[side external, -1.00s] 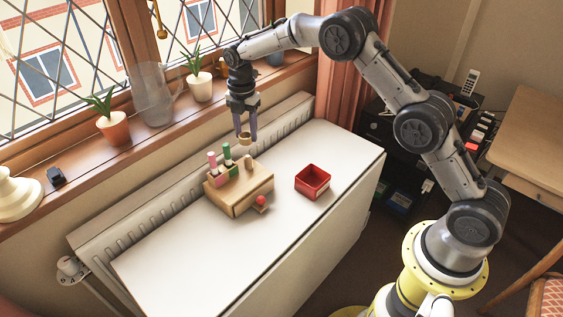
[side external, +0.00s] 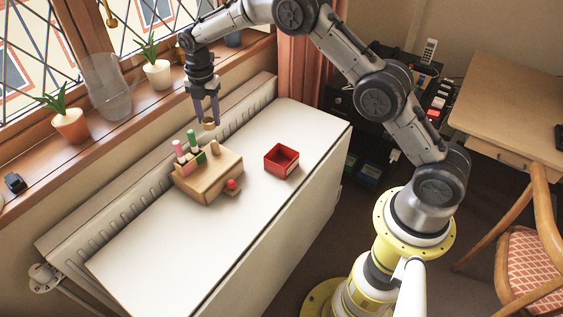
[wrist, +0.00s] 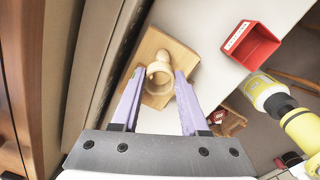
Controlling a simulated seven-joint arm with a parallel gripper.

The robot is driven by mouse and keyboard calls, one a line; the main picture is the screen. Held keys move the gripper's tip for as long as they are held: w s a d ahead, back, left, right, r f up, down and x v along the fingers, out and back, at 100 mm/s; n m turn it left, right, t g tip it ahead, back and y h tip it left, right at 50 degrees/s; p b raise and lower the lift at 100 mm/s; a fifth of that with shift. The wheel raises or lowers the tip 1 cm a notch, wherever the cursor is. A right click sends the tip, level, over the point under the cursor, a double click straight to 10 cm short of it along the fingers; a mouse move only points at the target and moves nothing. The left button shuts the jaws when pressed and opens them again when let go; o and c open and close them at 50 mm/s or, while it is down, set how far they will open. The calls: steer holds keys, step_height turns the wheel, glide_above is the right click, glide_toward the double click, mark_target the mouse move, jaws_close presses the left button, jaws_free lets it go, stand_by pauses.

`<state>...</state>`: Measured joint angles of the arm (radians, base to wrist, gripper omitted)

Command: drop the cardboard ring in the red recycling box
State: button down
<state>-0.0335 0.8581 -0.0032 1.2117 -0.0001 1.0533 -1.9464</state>
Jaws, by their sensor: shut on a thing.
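My gripper (side external: 207,122) is shut on the cardboard ring (side external: 209,126), a small tan hoop held at the fingertips. In the wrist view the ring (wrist: 160,75) sits between the two lilac fingers, its opening visible. The gripper hangs in the air above the back of a wooden block, clear of it in the side view. The red recycling box (side external: 281,161) is a small open square box on the white top, to the right of the gripper and lower. In the wrist view the box (wrist: 252,46) is at upper right, with a white label on one side.
The wooden block (side external: 210,181) carries pink, green and bare wooden pegs and has a red knob (side external: 231,184) at its front. The white top (side external: 255,220) is clear around the red box. Potted plants and a glass jug (side external: 107,88) line the windowsill behind.

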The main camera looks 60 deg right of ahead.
steer(key=s+d, duration=1.3)
steer(key=s, duration=0.4)
steer(key=shift+a+f, duration=0.15)
steer(key=shift+f, duration=1.3)
steer(key=shift+a+f, duration=0.1)
steer(key=shift+f, duration=1.35)
steer(key=shift+c, duration=1.7)
jaws_free()
steer(key=shift+w+r, duration=0.1)
step_height(320, 180, up, 14)
